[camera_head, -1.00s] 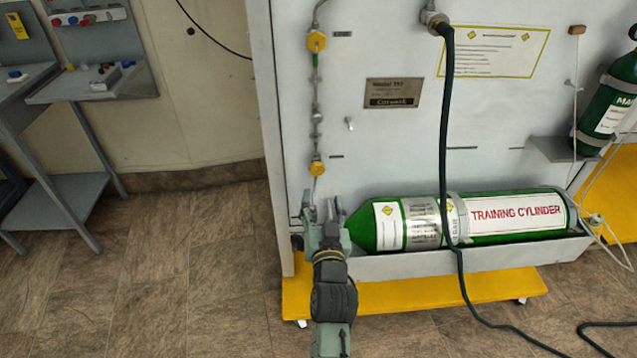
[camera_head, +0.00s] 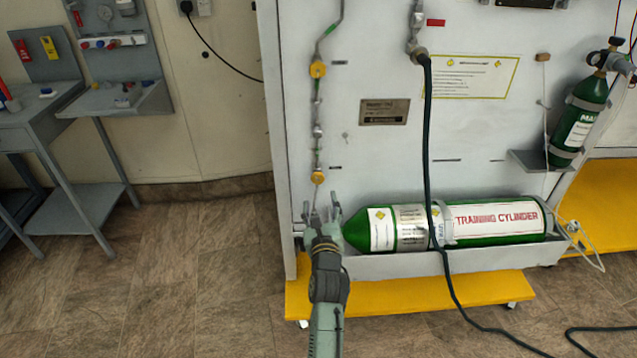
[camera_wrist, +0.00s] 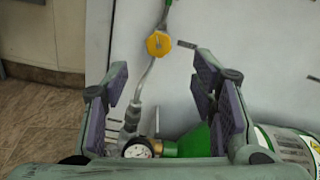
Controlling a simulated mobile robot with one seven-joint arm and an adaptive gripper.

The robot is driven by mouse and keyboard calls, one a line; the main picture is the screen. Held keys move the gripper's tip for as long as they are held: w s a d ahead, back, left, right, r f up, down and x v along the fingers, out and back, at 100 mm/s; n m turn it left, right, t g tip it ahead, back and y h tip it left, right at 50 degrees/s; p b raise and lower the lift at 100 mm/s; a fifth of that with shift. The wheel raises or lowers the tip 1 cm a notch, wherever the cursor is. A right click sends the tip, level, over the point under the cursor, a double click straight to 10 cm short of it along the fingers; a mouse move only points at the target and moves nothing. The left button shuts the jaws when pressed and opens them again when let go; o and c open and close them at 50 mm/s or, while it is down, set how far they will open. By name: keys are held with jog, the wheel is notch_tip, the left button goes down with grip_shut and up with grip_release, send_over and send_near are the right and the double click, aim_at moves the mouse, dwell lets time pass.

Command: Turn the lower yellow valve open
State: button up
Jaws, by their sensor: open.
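The lower yellow valve (camera_head: 318,177) sits on the thin vertical pipe of the white panel. In the wrist view the yellow valve (camera_wrist: 158,44) shows beyond and above the gap between my fingers, on the grey pipe. My gripper (camera_head: 322,212) is open and empty, just below the valve in the head view and apart from it. In the wrist view the gripper (camera_wrist: 162,85) has its two dark-padded fingers spread wide. The upper yellow valve (camera_head: 318,69) is higher on the same pipe.
A green training cylinder (camera_head: 490,220) lies in a tray right of my gripper. A pressure gauge (camera_wrist: 138,149) is low between my fingers in the wrist view. A black hose (camera_head: 428,150) hangs down the panel (camera_head: 385,165). Open floor (camera_head: 200,270) lies to the left.

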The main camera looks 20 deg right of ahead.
aim_at(318, 179)
jog(key=shift+m, duration=0.7)
jog(key=x, duration=1.1)
jog(key=shift+f+p, duration=0.15)
jog(key=shift+p, duration=0.15)
jog(key=shift+s, duration=0.1)
jog(key=shift+c, duration=0.4)
jog(key=c, duration=1.1)
